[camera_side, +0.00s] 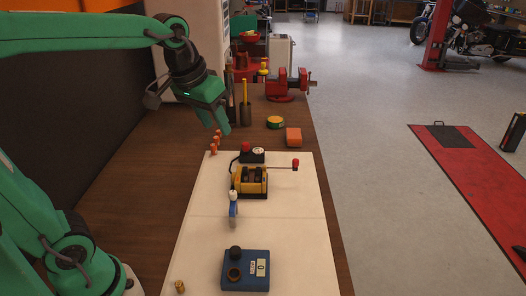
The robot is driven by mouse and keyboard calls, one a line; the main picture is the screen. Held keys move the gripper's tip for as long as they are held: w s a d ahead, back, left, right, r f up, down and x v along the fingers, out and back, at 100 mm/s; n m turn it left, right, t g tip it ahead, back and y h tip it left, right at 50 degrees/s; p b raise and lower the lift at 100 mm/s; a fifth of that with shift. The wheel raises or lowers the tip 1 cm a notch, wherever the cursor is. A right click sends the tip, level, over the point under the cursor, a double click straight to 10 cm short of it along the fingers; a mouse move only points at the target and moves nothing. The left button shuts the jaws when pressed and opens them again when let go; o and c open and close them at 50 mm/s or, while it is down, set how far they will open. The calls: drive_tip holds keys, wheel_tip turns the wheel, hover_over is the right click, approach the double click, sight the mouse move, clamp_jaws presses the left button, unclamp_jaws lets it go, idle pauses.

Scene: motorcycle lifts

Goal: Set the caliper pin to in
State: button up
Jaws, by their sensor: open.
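A yellow and black fixture (250,183) sits on the pale mat, in the middle. A thin rod with a red end knob (295,163) sticks out of its right side, well clear of the body; it looks like the caliper pin, but I cannot be certain. My gripper (222,126) is open and empty, pointing down above the mat's far left corner. It is apart from the fixture, behind it and to its left. The gap between the fingers is hard to see from this side.
The mat (205,240) also bears a gauge block with a red knob (252,155), a blue-handled tool (233,210) and a blue box (246,270). Copper-coloured pieces (214,145) stand at its left edge.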

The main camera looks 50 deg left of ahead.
drive_tip(key=w+n+g, duration=0.1)
drive_tip(key=w, duration=0.8)
drive_tip(key=n+g, duration=0.3)
hover_over(296, 160)
wheel_tip(296, 160, down, 15)
drive_tip(key=shift+s, duration=0.1)
drive_tip(key=shift+f, duration=0.3)
drive_tip(key=shift+f, duration=0.1)
drive_tip(key=shift+f, duration=3.8)
clamp_jaws()
